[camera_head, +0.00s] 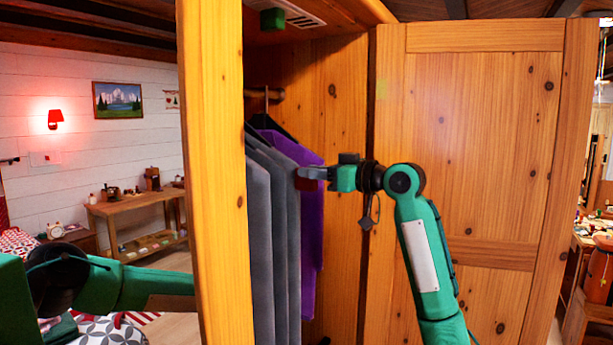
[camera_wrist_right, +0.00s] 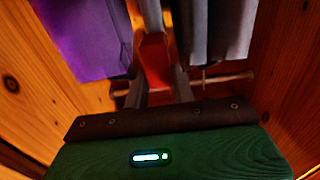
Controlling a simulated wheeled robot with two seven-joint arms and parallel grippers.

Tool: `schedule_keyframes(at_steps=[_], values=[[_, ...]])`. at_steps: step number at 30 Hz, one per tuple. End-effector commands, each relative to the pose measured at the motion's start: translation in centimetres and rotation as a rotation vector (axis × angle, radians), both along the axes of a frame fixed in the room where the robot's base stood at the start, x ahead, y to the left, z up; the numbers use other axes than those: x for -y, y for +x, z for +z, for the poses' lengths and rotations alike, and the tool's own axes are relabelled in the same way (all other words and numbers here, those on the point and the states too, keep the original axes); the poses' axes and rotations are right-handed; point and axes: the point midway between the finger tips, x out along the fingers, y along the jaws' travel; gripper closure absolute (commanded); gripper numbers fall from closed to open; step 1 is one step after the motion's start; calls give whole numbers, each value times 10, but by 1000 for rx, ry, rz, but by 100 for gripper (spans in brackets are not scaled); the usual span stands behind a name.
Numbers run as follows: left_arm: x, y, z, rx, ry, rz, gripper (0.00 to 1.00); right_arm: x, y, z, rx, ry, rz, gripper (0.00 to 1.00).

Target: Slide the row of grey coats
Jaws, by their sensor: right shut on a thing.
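The row of grey coats (camera_head: 262,235) hangs in the open wooden wardrobe, close behind its left front post. The coats also show in the right wrist view (camera_wrist_right: 222,25). A purple garment (camera_head: 310,215) hangs just right of them and appears at the left in the right wrist view (camera_wrist_right: 85,35).
The wooden rail (camera_head: 262,94) runs above the coats. The open wardrobe door (camera_head: 485,150) stands right of my right arm. The left post (camera_head: 215,180) blocks the view of the inside left. Free room shows right of the purple garment, before the side panel (camera_head: 345,130).

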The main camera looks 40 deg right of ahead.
Motion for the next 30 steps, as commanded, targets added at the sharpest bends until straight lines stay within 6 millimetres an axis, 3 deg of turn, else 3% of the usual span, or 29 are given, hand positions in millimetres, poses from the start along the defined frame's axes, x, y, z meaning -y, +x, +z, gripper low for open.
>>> schedule_keyframes(at_steps=[7,8,11,22,26,30], values=[[0,0,0,0,0,0,53,0,0,1,3,1,-1,100],[0,0,0,0,0,0,53,0,0,1,3,1,-1,71],[0,0,0,0,0,0,53,0,0,1,3,1,-1,53],[1,0,-4,0,-1,0,53,2,-5,-1,1,-1,-1,53],[1,0,-14,0,-1,0,53,10,-22,-4,2,-1,-4,53],[1,0,-29,1,-1,0,53,22,-52,-5,2,-3,-5,53]])
